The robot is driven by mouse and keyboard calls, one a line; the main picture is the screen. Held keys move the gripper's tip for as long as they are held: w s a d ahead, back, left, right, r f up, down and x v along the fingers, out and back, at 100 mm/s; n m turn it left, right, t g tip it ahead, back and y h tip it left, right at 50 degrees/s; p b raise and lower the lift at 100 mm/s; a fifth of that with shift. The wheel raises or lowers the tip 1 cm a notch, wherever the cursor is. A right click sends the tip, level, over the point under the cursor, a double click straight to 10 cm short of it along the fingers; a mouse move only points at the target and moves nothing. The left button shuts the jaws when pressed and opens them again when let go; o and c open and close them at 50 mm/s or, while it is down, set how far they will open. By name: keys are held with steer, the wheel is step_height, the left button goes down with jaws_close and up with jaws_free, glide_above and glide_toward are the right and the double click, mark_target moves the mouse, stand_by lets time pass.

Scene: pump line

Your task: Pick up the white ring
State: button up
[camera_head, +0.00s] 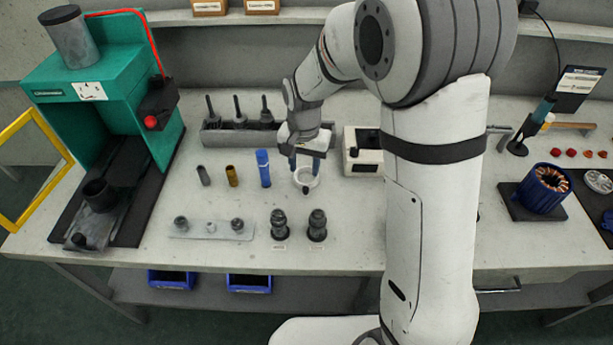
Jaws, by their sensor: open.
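The white ring (314,181) lies on the table, right of the blue cylinder and behind the two dark fittings. My gripper (305,168) is directly over the ring, pointing down, with its fingers open. The fingertips are at or just above the ring's far part. I cannot tell whether they touch it. My gripper hides some of the ring's far side.
A blue cylinder (263,168) stands close left of the ring. Two dark fittings (317,226) stand in front. A grey rack with upright tools (238,137) is behind, and a white box (362,160) is at right. A green press (100,90) fills the left.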

mark_target(305, 188)
steer(key=f, duration=0.7)
steer(key=shift+s+d+f+p, duration=0.1)
steer(key=shift+s+f+p, duration=0.15)
steer(key=shift+p, duration=0.05)
steer(key=shift+c, duration=0.5)
jaws_close()
